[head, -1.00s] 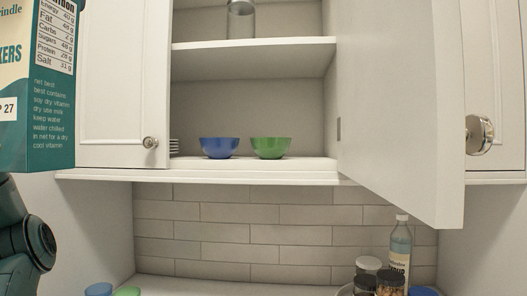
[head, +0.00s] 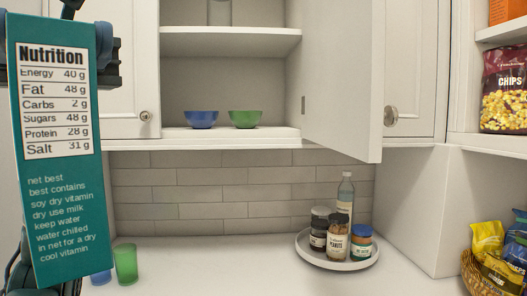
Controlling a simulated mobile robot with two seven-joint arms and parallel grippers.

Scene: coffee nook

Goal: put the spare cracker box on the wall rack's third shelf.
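The teal and cream cracker box (head: 62,190) is upright and slightly tilted at the left of the head view, close to the camera, with its nutrition side facing me. My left gripper (head: 106,58) is behind the top of the box, with dark parts showing at both sides of it. It appears shut on the box; its fingertips are mostly hidden. The wall rack (head: 492,140) is at the right edge, partly cut off. One of its shelves holds a chips bag (head: 504,90), and an orange box (head: 506,10) is on a shelf above. My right gripper is out of view.
An open cabinet door (head: 342,75) juts out between the box and the rack. The cabinet holds a blue bowl (head: 201,119) and a green bowl (head: 245,119). Below are a round tray (head: 308,254) with jars and a bottle, a green cup (head: 125,264), and a basket (head: 476,272) with snack bags.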

